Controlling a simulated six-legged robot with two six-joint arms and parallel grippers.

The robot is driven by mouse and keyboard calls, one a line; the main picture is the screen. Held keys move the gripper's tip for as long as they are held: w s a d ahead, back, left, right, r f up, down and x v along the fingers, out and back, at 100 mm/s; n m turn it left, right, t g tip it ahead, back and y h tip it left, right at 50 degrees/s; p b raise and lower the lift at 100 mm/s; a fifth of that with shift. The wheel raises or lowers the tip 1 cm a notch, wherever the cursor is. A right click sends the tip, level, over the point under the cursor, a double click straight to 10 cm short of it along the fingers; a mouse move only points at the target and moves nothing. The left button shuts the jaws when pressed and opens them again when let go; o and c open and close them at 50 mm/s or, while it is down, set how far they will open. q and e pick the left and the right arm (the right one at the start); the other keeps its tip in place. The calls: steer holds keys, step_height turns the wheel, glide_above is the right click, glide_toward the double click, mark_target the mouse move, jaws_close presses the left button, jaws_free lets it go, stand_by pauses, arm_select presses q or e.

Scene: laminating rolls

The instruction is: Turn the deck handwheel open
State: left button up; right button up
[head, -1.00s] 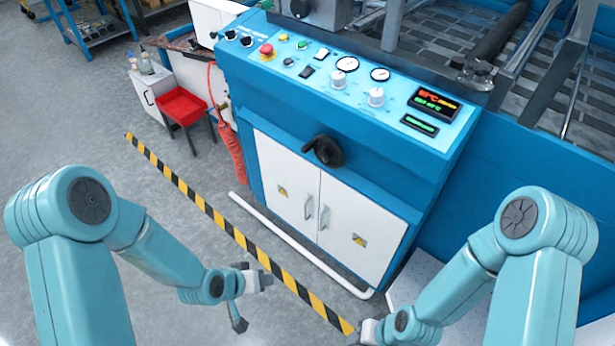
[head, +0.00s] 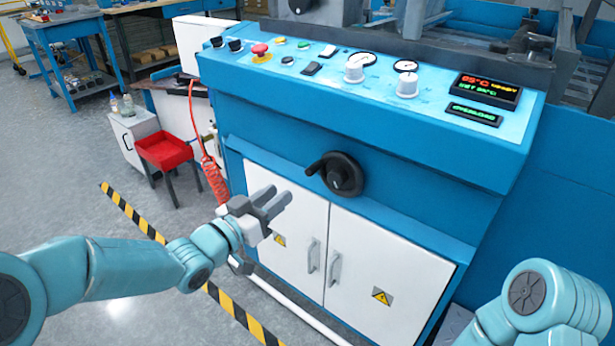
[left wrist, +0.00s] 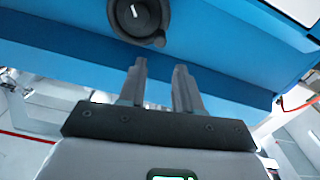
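The black deck handwheel (head: 341,174) is mounted on the blue front of the machine, above the white cabinet doors, with a crank handle pointing to its left. It also shows at the top of the left wrist view (left wrist: 140,18). My left gripper (head: 280,202) is in front of the left cabinet door, lower and to the left of the handwheel and apart from it. Its two fingers (left wrist: 160,75) are spread with a gap between them and hold nothing. My right arm shows at the lower right of the head view, but its gripper is out of the picture.
The control panel (head: 380,85) with knobs, gauges and a red emergency button (head: 260,50) overhangs the handwheel. Cabinet door handles (head: 333,268) stick out below. A red coiled hose (head: 214,178) hangs at left near a red bin (head: 163,150). Floor in front looks clear.

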mark_target(308, 174)
arm_select(q)
steer(key=b+x, duration=0.1)
steer(key=x, duration=1)
steer(key=shift+f, duration=0.1)
steer(key=shift+c, duration=0.4)
jaws_close()
